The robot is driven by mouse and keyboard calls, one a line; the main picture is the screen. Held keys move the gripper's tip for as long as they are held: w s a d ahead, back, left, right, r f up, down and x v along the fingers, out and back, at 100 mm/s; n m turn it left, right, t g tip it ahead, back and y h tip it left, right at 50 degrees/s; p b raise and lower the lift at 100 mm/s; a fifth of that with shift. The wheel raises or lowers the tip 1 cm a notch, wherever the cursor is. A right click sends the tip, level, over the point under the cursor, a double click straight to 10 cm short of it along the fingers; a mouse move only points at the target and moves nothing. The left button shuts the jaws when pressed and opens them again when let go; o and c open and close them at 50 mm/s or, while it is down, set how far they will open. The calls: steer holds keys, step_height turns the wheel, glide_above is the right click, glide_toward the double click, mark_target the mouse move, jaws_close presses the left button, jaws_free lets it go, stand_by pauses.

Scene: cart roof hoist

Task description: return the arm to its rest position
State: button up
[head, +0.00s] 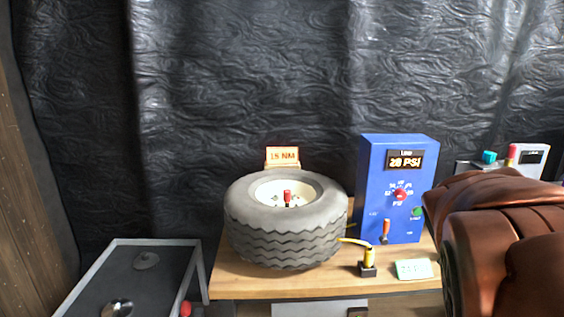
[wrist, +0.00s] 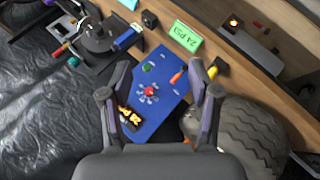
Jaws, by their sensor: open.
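My gripper (wrist: 158,85) shows only in the wrist view. Its two fingers are spread wide with nothing between them. It hangs over the blue inflator box (wrist: 152,82), whose face with a red knob shows between the fingers. In the head view the same blue box (head: 372,190) stands upright on the bench and its display reads about 20 PSI. No gripper finger shows in the head view.
A grey tyre (head: 285,240) lies flat on the wooden bench (head: 240,286), left of the box; it also shows in the wrist view (wrist: 240,135). A yellow-topped fitting (head: 368,258) and green card (head: 413,269) sit in front. A grey-framed cart (head: 95,275) stands left.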

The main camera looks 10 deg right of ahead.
steer(key=s+a+f+m+g+y+p, duration=0.3)
steer(key=s+a+g+y+p, duration=0.4)
steer(key=s+a, duration=1.5)
steer(key=a+p, duration=0.1)
steer(key=p, duration=0.2)
steer(key=shift+s+a+g, duration=0.2)
steer(key=shift+s+g, duration=0.05)
steer(key=shift+g, duration=0.05)
steer(key=shift+d, duration=0.1)
